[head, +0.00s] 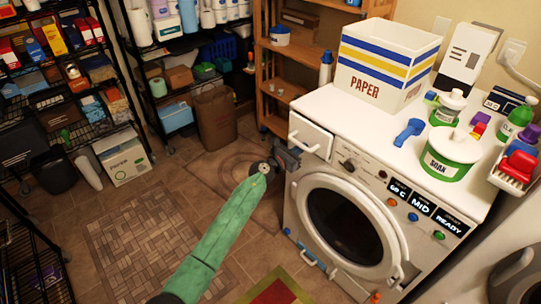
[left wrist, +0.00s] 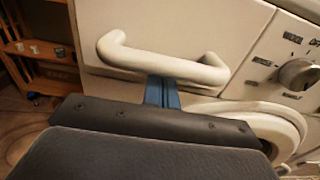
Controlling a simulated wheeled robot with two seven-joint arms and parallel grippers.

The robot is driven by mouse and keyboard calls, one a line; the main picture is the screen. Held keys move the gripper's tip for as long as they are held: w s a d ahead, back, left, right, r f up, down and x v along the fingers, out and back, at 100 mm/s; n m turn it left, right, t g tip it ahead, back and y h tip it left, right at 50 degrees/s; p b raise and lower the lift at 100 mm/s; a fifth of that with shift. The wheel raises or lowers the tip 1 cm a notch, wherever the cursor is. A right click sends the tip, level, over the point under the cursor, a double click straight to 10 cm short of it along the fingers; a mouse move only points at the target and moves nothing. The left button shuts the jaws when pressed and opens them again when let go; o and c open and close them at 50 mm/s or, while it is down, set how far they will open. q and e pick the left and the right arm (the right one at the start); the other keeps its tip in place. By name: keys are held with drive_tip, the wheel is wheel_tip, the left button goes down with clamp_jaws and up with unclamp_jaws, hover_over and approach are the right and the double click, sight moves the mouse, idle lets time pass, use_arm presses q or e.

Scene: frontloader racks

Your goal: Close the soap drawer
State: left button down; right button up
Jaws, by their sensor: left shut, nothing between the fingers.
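The soap drawer (head: 311,134) is a white panel with a curved bar handle, at the upper left of the white washing machine's front (head: 300,205). It seems to stand slightly out from the machine; how far I cannot tell. My left gripper (head: 289,158) is shut and empty, just in front of the drawer's lower left. In the left wrist view, the drawer's handle (left wrist: 165,62) spans the upper middle, and the gripper's blue fingertips (left wrist: 161,92) show just below the bar. Whether they touch it or the drawer front is unclear. My right gripper is not in view.
The round washer door (head: 345,225) is below and right of the drawer, beside a control knob (head: 349,165).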

use_arm(q)
drive_tip(key=p+v, duration=0.1)
drive_tip(key=v, duration=0.5)
drive_tip(key=shift+s+a+p, duration=0.2)
drive_tip(key=shift+p, duration=0.1)
idle(1.3)
idle(0.5)
